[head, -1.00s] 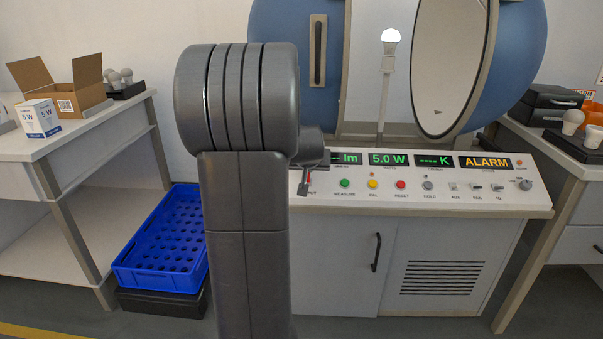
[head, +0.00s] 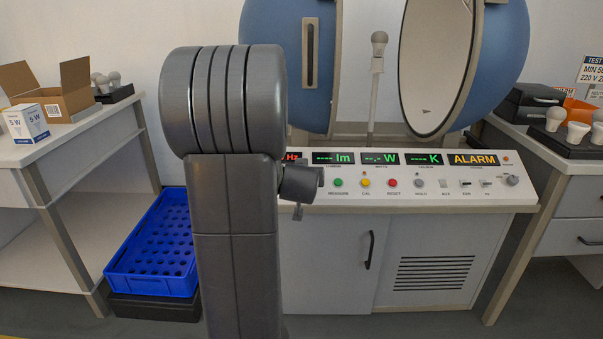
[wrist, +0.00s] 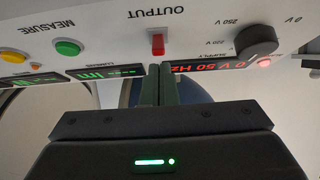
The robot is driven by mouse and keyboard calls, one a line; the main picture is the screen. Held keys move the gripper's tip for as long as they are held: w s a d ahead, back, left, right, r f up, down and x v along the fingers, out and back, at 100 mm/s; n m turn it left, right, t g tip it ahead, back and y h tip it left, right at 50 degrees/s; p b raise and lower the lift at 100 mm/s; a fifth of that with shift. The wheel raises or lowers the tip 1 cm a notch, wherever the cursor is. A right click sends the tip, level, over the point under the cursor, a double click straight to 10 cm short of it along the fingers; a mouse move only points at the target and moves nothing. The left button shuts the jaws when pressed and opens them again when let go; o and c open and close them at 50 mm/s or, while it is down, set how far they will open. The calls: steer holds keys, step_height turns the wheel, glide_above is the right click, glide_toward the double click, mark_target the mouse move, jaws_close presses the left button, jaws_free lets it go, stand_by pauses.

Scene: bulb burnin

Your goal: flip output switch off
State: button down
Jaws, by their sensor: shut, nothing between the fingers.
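The red output switch (wrist: 157,44) sits under the OUTPUT label on the white panel in the wrist view. My gripper (wrist: 160,70) is shut and empty, its fingertips just below the switch in that picture; I cannot tell whether they touch it. In the head view my gripper (head: 298,212) is at the panel's left front, and my arm hides the output switch. The bulb (head: 379,40) on the post inside the open sphere is grey and unlit. The watts display (head: 386,159) shows dashes.
The panel holds a green button (head: 338,183), a yellow button (head: 365,183), a red button (head: 392,183) and a lit ALARM display (head: 473,159). The black supply knob (wrist: 257,41) is beside the switch. A blue crate (head: 150,283) stands on the left.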

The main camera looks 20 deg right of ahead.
steer(key=shift+s, duration=0.15)
steer(key=shift+s+a+r, duration=0.1)
steer(key=shift+s+a, duration=0.1)
steer(key=shift+s, duration=0.45)
